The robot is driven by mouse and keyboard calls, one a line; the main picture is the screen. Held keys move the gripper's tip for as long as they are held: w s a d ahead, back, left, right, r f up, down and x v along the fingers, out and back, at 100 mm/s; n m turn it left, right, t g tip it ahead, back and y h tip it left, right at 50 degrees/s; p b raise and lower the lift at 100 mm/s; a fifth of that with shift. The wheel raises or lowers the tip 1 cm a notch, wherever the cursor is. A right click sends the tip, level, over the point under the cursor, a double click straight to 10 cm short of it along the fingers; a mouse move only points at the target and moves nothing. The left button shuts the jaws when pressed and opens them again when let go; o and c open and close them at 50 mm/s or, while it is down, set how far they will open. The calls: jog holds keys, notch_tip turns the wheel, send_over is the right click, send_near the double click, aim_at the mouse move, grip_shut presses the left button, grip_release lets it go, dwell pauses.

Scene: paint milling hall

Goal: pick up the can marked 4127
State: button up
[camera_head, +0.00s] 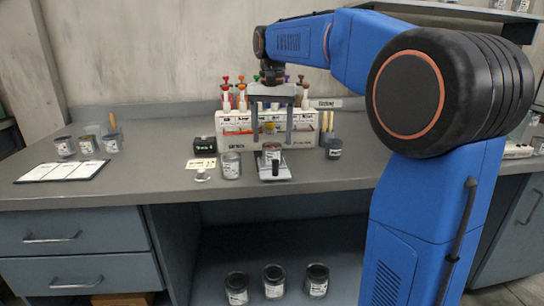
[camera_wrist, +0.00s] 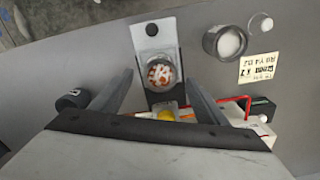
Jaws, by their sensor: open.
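The number 4127 is not legible on any can, so I cannot tell which one it is. One can (camera_head: 272,152) stands on a small scale (camera_head: 276,174) at the middle of the bench; in the wrist view its round top (camera_wrist: 160,72) shows an orange and white pattern. Another can (camera_head: 231,165) stands just left of the scale; it also shows in the wrist view (camera_wrist: 226,42). My gripper (camera_head: 272,138) is open above the can on the scale. In the wrist view, its two fingers are spread on either side of that can, with nothing held between them.
Several cans (camera_head: 274,280) stand on the low shelf, and more (camera_head: 64,147) at the bench's left. A dark can (camera_head: 334,149) stands right of the scale. A rack of coloured bottles (camera_head: 230,121) is close behind.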

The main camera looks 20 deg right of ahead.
aim_at(272, 154)
notch_tip(272, 154, down, 5)
jog(key=shift+r, duration=0.1)
dwell(0.3)
jog(key=c, duration=1.3)
